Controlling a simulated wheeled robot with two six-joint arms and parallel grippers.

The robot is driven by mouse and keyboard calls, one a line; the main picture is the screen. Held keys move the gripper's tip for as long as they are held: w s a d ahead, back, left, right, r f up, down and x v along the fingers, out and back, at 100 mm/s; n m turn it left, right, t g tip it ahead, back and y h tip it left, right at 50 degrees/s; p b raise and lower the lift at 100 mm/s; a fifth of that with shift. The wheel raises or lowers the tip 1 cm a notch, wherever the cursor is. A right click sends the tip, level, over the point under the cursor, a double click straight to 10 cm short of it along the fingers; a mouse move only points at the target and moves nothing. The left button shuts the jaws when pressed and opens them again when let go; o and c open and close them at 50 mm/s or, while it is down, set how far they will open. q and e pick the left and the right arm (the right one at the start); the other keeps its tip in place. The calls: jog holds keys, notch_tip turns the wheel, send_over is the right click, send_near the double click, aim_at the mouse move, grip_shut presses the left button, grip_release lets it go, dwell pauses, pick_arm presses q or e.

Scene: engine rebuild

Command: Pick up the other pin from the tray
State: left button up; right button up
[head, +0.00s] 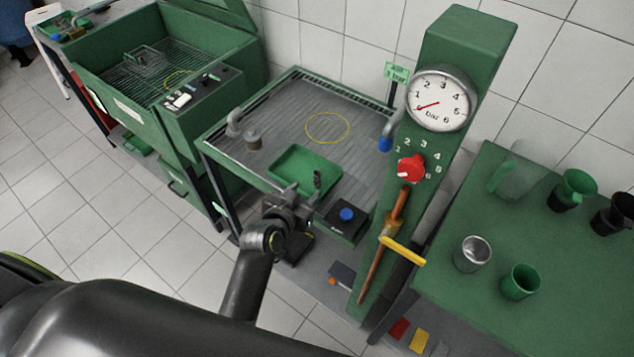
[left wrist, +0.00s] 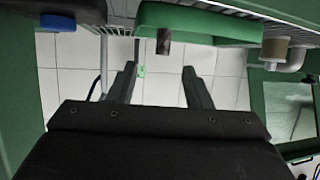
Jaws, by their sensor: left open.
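The green tray (head: 291,164) stands on the front part of the grey ribbed bench top, near its front edge. My left gripper (head: 304,191) is at the tray's near edge with its jaws apart and nothing held. In the left wrist view, the underside and edge of the tray (left wrist: 215,22) cross the top. A short dark metal piece, probably the pin (left wrist: 163,42), shows at the tray's edge, in line with the gap between the open fingers of my left gripper (left wrist: 158,85). The gripper hides part of the tray in the head view. My right gripper does not show.
A grey bench (head: 345,165) with a yellow ring mark holds a small metal cylinder (head: 253,139) to the left. A box with a blue knob (head: 347,215) is just right of the gripper. A green gauge column (head: 463,62) stands further right. A green table (head: 470,300) holds cups.

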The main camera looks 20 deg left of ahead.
aim_at(315, 177)
pick_arm(q)
jog(key=shift+b+x, duration=0.45)
jog(key=shift+x, duration=0.75)
jog(key=b+x, duration=0.3)
jog(key=x, duration=0.1)
jog(key=shift+a+f+b, duration=0.2)
jog(key=shift+f+b, duration=0.05)
jog(key=shift+b, duration=0.05)
jog(key=shift+w, duration=0.5)
jog(key=c, duration=0.9)
grip_shut()
